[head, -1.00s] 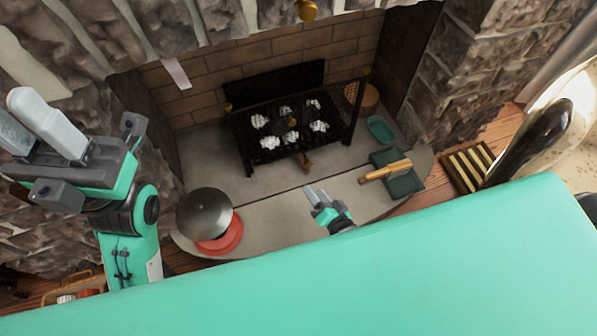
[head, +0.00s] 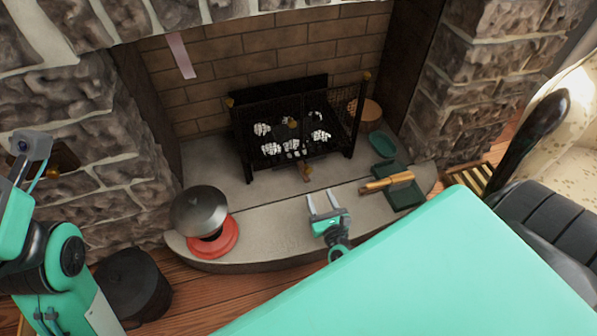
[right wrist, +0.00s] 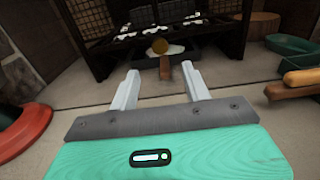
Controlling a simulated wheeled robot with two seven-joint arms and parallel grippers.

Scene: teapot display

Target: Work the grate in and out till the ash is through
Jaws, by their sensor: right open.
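The grate (head: 292,130) is a black metal basket with pale ash-covered lumps in it, standing in the brick fireplace. A short brown wooden handle (head: 307,173) sticks out low at its front; it also shows in the right wrist view (right wrist: 165,70). My right gripper (head: 325,194) is open and empty over the stone hearth, in front of the handle and apart from it. In the right wrist view its two fingers (right wrist: 160,85) point toward the handle, which lies between and beyond them. My left arm shows at the left edge; its fingers are out of view.
A grey metal dome (head: 199,209) sits over a red dish (head: 213,240) at the hearth's left. A wooden-handled tool (head: 388,183) lies on a dark green pan (head: 404,196) at the right, near a green dish (head: 383,144). The middle hearth (head: 270,218) is clear.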

